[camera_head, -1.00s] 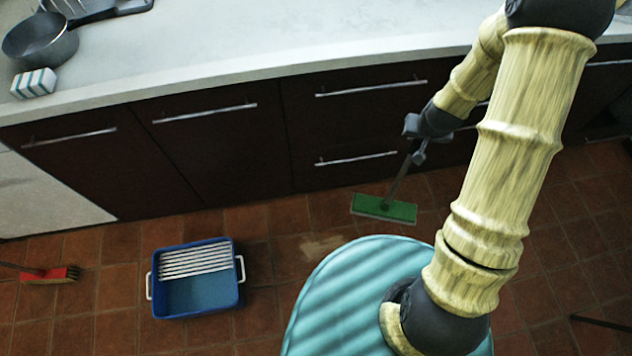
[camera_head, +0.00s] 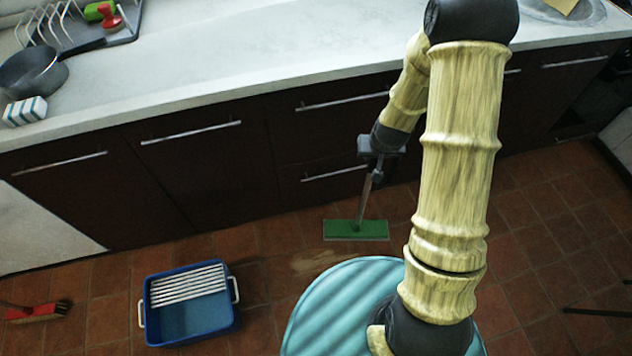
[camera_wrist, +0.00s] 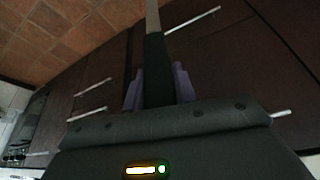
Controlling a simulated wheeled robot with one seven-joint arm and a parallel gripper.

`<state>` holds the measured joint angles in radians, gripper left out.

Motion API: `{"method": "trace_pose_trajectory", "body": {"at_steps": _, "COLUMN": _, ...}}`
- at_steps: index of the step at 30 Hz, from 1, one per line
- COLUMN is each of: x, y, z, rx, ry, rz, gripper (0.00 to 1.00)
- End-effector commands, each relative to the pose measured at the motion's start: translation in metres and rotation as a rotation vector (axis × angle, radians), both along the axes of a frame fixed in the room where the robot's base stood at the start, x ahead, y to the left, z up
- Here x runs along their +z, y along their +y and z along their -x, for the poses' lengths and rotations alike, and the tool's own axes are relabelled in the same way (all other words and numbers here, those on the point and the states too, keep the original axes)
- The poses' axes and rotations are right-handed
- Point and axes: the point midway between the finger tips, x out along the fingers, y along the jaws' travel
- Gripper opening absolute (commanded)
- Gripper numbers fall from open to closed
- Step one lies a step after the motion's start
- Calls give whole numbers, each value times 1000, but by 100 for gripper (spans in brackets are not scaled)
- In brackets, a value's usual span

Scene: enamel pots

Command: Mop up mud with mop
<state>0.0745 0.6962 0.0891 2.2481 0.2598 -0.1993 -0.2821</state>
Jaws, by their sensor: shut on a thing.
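The mop has a flat green head (camera_head: 357,230) and a thin handle. My gripper (camera_head: 377,160) is shut on the handle, which slants down to the head in the head view. In the wrist view the dark grip of the handle (camera_wrist: 155,70) sits between the purple fingers of my gripper (camera_wrist: 158,90). A pale brown mud patch (camera_head: 312,262) lies on the tiles just below and left of the mop head, apart from it in the picture. I cannot tell whether the head touches the floor.
A blue bucket (camera_head: 187,338) with a white slatted grille (camera_head: 187,284) stands at the left. A red broom (camera_head: 36,312) is at the far left edge. Dark cabinets (camera_head: 200,170) with bar handles stand close behind the mop. My round teal base fills the lower middle.

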Motion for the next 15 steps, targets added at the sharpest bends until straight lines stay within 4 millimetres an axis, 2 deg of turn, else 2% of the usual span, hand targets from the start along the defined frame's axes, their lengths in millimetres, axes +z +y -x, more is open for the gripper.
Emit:
{"method": "trace_pose_trajectory", "body": {"at_steps": 5, "x": -23, "y": 15, "z": -6, "rx": 30, "ry": -2, "rz": -1, "gripper": 0}}
{"method": "trace_pose_trajectory", "body": {"at_steps": 8, "x": -45, "y": 31, "z": -10, "rx": 59, "ry": -2, "rz": -1, "gripper": 0}}
{"method": "trace_pose_trajectory", "body": {"at_steps": 15, "x": -104, "y": 79, "z": -22, "rx": 149, "ry": -5, "rz": -1, "gripper": 0}}
